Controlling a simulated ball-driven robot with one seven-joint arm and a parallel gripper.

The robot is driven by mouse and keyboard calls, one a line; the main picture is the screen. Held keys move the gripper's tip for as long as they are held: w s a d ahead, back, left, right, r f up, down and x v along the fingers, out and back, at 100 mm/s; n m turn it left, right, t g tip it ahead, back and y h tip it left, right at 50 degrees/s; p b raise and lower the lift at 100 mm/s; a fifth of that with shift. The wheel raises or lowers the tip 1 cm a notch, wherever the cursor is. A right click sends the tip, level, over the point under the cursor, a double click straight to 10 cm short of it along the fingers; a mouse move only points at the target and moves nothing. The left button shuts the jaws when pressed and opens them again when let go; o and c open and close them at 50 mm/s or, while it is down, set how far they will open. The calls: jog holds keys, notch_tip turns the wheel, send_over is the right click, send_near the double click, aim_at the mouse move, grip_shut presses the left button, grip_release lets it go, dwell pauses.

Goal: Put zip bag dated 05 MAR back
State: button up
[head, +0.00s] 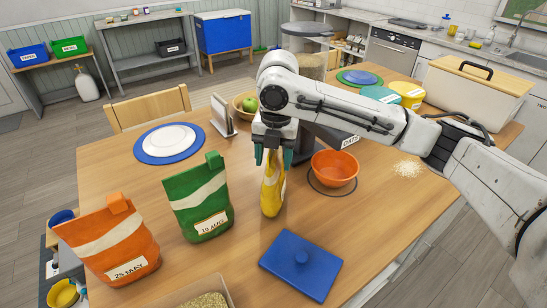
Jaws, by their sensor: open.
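A yellow bag-like item (271,190) stands upright and narrow on the wooden table, and no date can be read on it. My gripper (273,157) is open above it, with its teal fingers on either side of the yellow item's top. I cannot tell whether they touch it. A green zip bag (195,195) with a label that seems to read 10 AUG stands to the left. An orange zip bag (104,237) labelled 25 MAY stands farther left. No 05 MAR label is readable.
A box of granules (205,300) is at the front edge. A lidded bin (477,92) stands back right.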

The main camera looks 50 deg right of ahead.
notch_tip(320, 180, up, 12)
jog(key=b, duration=0.1)
jog(key=shift+s+d, duration=0.15)
jog(key=shift+s, duration=0.05)
